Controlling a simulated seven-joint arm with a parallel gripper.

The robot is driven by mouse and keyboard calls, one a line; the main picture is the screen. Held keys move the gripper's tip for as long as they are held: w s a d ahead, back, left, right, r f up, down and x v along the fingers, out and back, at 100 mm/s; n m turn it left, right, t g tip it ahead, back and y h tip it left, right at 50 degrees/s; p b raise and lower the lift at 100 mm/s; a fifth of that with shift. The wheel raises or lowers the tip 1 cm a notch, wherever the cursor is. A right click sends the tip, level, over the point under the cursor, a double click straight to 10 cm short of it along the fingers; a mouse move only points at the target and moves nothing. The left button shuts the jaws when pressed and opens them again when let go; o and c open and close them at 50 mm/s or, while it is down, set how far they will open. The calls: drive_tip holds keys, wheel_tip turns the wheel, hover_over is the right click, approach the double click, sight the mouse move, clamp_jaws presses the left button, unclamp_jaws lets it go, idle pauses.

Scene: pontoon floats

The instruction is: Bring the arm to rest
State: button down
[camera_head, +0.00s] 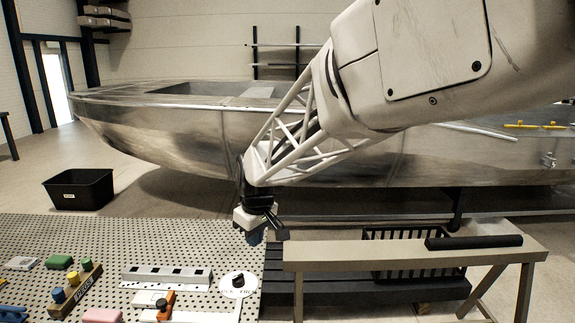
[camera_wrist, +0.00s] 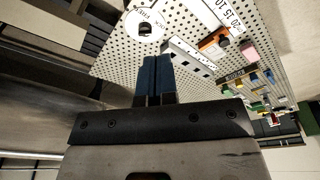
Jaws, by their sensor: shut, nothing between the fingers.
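My gripper (camera_head: 262,236) hangs at the end of my arm, above the right edge of the perforated table (camera_head: 160,243). In the wrist view my gripper (camera_wrist: 157,62) shows two dark blue fingers side by side and shut, with nothing between them. The fingers are apart from the things on the table. A round white plate with a dark knob (camera_head: 238,285) lies on the table below and slightly left of my gripper; it also shows in the wrist view (camera_wrist: 144,27).
A grey slotted bar (camera_head: 167,276), an orange piece (camera_head: 166,304) and a wooden holder with coloured pegs (camera_head: 77,291) occupy the table. A bench (camera_head: 415,252) with a black roller (camera_head: 473,242) stands right. A metal boat (camera_head: 160,130) spans behind. A black bin (camera_head: 79,189) is on the floor.

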drive_tip(key=s+d+r+m+t+h, duration=0.1)
drive_tip(key=s+d+m, duration=0.9)
drive_tip(key=s+d, duration=1.6)
drive_tip(key=s+r, duration=0.1)
drive_tip(key=s, duration=0.3)
drive_tip(key=shift+d, duration=0.4)
drive_tip(key=shift+s+h, duration=0.1)
drive_tip(key=shift+h, duration=0.2)
